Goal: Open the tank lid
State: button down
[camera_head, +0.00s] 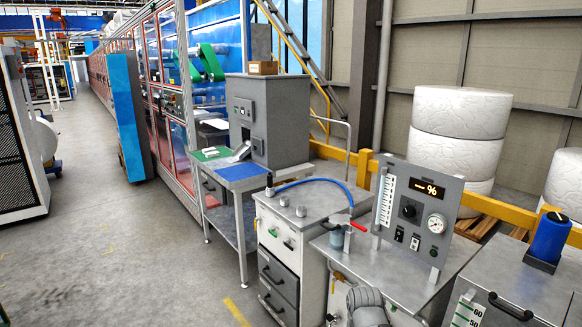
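The tank (468,312) stands at the bottom right, cut off by the frame edge. It is a grey metal box with a green-marked level scale on its front. Its flat metal lid (525,283) lies level on top and looks closed. A black bar handle (510,306) sits near the lid's front edge. A grey rounded part at the bottom middle looks like a link of my arm, left of the tank and apart from it in the picture. My gripper's fingers do not show.
A blue cylinder (550,237) in a dark holder stands by the lid's back edge. Left of the tank, a steel bench carries a gauge panel (418,212) and a red-handled valve (345,222). A drawer cabinet (290,240) stands further left. The floor at left is clear.

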aim_at(541, 298)
jog(key=z, duration=1.15)
jog(key=i, duration=0.15)
jog(key=z, duration=0.1)
